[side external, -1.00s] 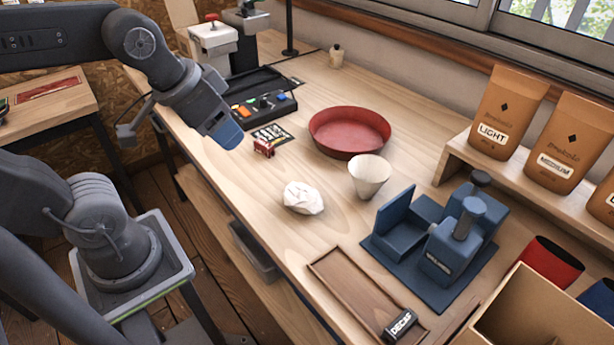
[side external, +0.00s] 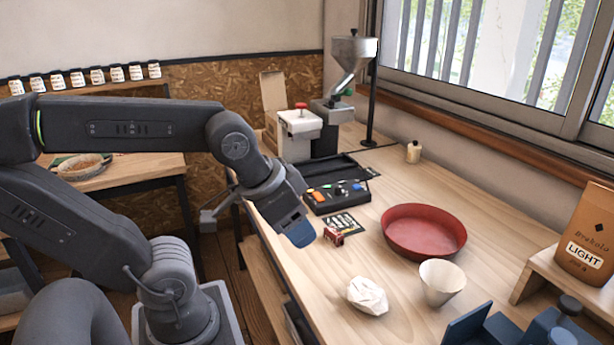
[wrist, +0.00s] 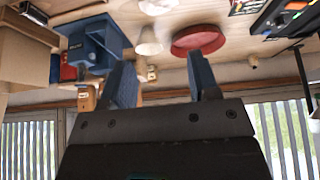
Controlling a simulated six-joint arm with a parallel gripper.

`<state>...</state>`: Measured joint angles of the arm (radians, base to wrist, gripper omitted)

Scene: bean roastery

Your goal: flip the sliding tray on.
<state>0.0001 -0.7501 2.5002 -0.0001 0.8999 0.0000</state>
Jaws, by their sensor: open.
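A black control box (side external: 345,200) with orange, blue and other coloured controls on its face sits at the bench's far left. A dark shallow tray (side external: 335,170) lies right behind it; I cannot tell which control belongs to it. My gripper (side external: 298,232) hangs in front of the box, near the bench's left edge, touching nothing visible. In the wrist view its two blue fingers (wrist: 162,75) stand apart with nothing between them. The control box (wrist: 283,17) shows at the upper right corner there. Switch positions are too small to read.
A small red object (side external: 333,236) and a printed card (side external: 344,222) lie beside my gripper. A red bowl (side external: 424,232), a white cone (side external: 441,283) and a crumpled white lump (side external: 367,296) stand to the right. A hopper machine (side external: 345,75) rises behind the box.

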